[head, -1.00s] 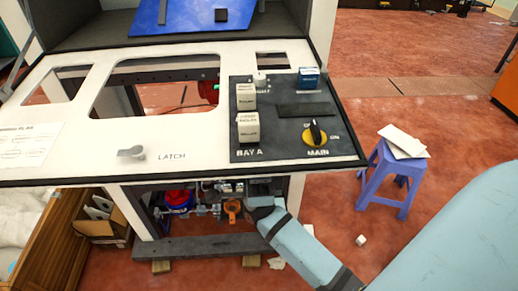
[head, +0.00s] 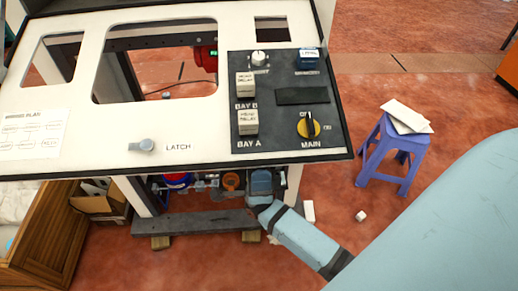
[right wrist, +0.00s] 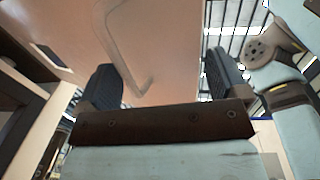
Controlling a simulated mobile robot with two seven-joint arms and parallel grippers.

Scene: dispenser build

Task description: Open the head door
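The head door (head: 75,110) is the white panel with a black border, window cut-outs and a "LATCH" label. It slopes towards me, its front edge overhanging the open space below. The grey latch knob (head: 142,146) sits near its front edge. My right gripper is below the front edge in the head view, its fingers hidden. In the right wrist view the two dark fingers (right wrist: 160,72) stand wide apart with nothing clasped between them. A pale surface (right wrist: 165,35), apparently the door's underside, lies beyond them; I cannot tell if they touch. My left gripper is out of view.
A dark control plate (head: 285,140) with switches and a yellow MAIN knob (head: 310,126) is on the door. Pipework (head: 205,184) and a grey crossbeam (head: 190,224) are below. A purple stool (head: 393,158) stands right; a wooden crate (head: 60,232) is lower left.

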